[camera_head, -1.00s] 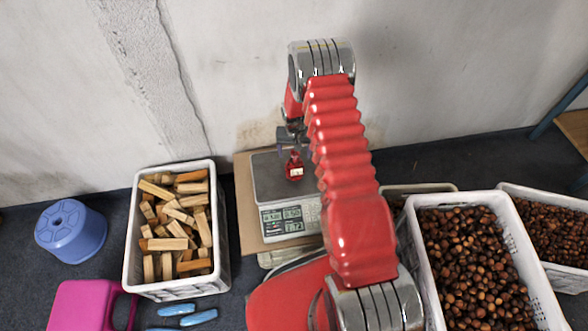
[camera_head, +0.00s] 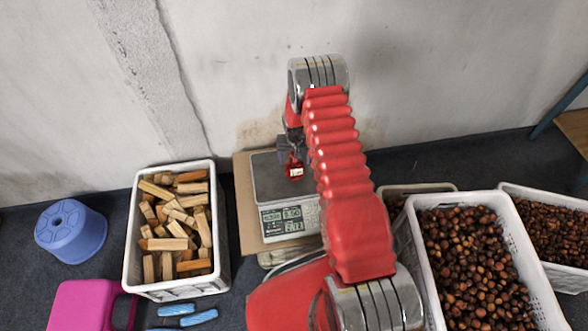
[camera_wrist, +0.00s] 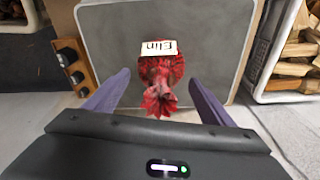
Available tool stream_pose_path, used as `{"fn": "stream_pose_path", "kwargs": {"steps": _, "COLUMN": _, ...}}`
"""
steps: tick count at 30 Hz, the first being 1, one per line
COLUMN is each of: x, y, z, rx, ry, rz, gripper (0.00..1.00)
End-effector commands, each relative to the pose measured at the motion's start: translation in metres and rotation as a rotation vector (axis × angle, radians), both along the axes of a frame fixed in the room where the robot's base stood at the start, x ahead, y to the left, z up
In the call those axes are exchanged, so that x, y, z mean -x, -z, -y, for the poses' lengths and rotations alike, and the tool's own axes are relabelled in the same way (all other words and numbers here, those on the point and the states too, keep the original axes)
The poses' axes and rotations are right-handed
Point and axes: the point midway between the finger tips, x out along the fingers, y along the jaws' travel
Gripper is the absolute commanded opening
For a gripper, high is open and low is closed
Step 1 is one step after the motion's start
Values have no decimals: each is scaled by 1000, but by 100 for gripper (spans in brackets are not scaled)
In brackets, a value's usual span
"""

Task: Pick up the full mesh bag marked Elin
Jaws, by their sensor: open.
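The red mesh bag (camera_wrist: 160,78) lies on the grey scale plate (camera_wrist: 108,45) in the wrist view, with its gathered neck toward me. A cream tag reading "Elin" (camera_wrist: 159,48) sits at its far end. My gripper (camera_wrist: 163,92) is open, with one dark finger on each side of the bag's neck and gaps between. In the head view the bag (camera_head: 294,168) shows small and red on the scale (camera_head: 288,217), beside my gripper (camera_head: 289,146), partly hidden by my arm. The bag's contents cannot be made out.
A white crate of wood blocks (camera_head: 132,255) stands left of the scale. White crates of chestnuts (camera_head: 535,275) stand on the right. A blue stool (camera_head: 70,231) and a pink item (camera_head: 85,306) are at the left. A concrete wall (camera_head: 240,70) is close behind.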

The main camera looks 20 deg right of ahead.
Motion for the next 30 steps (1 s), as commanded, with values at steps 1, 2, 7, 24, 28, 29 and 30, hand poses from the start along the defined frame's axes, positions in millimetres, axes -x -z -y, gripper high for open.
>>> {"fn": "stream_pose_path", "kwargs": {"steps": 1, "x": 0, "y": 0, "z": 0, "rx": 0, "ry": 0, "rz": 0, "gripper": 76}}
{"fn": "stream_pose_path", "kwargs": {"steps": 2, "x": 0, "y": 0, "z": 0, "rx": 0, "ry": 0, "rz": 0, "gripper": 76}}
{"fn": "stream_pose_path", "kwargs": {"steps": 7, "x": 0, "y": 0, "z": 0, "rx": 0, "ry": 0, "rz": 0, "gripper": 69}}
{"fn": "stream_pose_path", "kwargs": {"steps": 24, "x": 0, "y": 0, "z": 0, "rx": 0, "ry": 0, "rz": 0, "gripper": 29}}
{"fn": "stream_pose_path", "kwargs": {"steps": 28, "x": 0, "y": 0, "z": 0, "rx": 0, "ry": 0, "rz": 0, "gripper": 20}}
{"fn": "stream_pose_path", "kwargs": {"steps": 29, "x": 0, "y": 0, "z": 0, "rx": 0, "ry": 0, "rz": 0, "gripper": 18}}
{"fn": "stream_pose_path", "kwargs": {"steps": 30, "x": 0, "y": 0, "z": 0, "rx": 0, "ry": 0, "rz": 0, "gripper": 15}}
